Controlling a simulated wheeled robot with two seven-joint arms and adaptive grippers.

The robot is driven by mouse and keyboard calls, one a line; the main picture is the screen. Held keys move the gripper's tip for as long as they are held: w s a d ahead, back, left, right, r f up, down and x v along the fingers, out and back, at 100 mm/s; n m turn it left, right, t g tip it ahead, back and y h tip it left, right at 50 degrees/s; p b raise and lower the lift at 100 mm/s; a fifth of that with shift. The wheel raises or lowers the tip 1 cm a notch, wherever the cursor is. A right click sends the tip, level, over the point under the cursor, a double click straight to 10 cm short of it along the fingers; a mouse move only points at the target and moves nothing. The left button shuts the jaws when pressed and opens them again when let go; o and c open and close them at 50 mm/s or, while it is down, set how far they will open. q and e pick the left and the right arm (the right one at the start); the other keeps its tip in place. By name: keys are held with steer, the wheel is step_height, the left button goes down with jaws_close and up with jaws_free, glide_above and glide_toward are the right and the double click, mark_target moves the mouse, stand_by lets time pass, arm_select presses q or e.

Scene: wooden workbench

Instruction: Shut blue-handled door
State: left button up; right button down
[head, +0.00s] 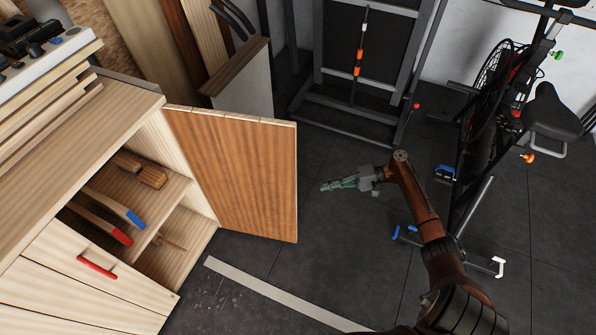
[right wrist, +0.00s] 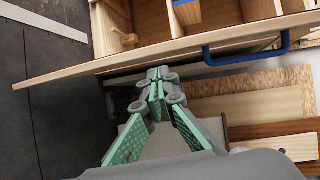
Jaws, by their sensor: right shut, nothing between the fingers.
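The wooden door (head: 240,175) stands wide open from the right side of the pale cabinet's (head: 198,250) opening. In the head view its brown inner face shows and its handle is hidden. In the right wrist view the blue handle (right wrist: 247,58) sits on the far-facing side of the door (right wrist: 150,68). My right gripper (head: 324,187) is shut and empty, to the right of the door's free edge, with a gap in the head view. It also shows in the right wrist view (right wrist: 156,76), pointing toward the door. My left gripper is not in view.
Inside the cabinet lie a blue-tipped tool (head: 128,215), a red-tipped tool (head: 112,232) and a brush (head: 145,172). A drawer with a red handle (head: 97,267) is below left. An exercise bike (head: 515,110) stands at right. Dark floor (head: 320,245) around the door is mostly clear.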

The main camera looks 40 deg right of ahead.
steer(key=w+d+r+t+y, duration=0.1)
steer(key=w+d+r+t, duration=0.2)
steer(key=r, duration=0.5)
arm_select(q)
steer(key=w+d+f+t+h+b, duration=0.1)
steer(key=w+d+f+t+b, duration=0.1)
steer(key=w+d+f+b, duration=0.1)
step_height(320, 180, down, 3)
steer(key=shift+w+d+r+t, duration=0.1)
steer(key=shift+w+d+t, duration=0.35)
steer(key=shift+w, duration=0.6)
arm_select(e)
steer(key=w+a, duration=0.5)
steer(key=a, duration=0.5)
steer(key=shift+a+m+g, duration=0.25)
steer(key=shift+m+g, duration=0.05)
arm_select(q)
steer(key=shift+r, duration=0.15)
arm_select(e)
steer(key=shift+a, duration=0.15)
